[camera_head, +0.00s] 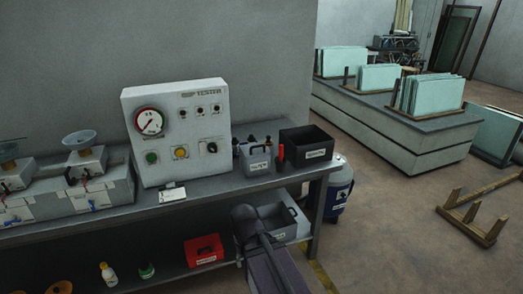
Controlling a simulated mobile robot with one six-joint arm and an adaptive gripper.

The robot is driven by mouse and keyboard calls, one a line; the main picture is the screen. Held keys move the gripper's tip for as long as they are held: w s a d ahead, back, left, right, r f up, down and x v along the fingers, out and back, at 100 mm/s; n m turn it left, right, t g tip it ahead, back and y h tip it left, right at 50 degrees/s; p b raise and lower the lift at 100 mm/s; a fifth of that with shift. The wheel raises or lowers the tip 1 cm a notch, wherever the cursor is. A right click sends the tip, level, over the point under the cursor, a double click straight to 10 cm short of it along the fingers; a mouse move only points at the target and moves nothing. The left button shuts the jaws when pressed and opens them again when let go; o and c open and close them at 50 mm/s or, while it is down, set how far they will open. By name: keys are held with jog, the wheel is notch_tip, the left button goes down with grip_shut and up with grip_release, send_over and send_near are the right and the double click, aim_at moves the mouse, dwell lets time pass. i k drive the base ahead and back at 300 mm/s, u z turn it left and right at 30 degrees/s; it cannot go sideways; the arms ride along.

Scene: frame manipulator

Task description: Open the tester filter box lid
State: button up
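The white tester panel (178,132) stands on the workbench, with a round red-and-white dial, several buttons and knobs. I cannot tell for certain which box is the tester filter box, as the small labels are unreadable. A grey labelled box (257,160) with a handle stands right of the panel. White boxes with dish-topped devices, such as the right one (102,187), stand to its left; their covers look shut. A dark part of my arm (262,243) rises from the bottom edge in front of the bench. No gripper fingers show.
A black open bin (306,148) sits at the right end of the bench (222,189). A red box (203,250), bottles and a grey open bin (277,218) are on the lower shelf. A blue-and-white cylinder (338,187) stands beside the bench. The floor to the right has free room.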

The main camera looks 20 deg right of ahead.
aim_at(259, 149)
jog(key=k, duration=0.25)
jog(key=u, duration=0.15)
jog(key=i, duration=1.2)
jog(key=z, duration=0.2)
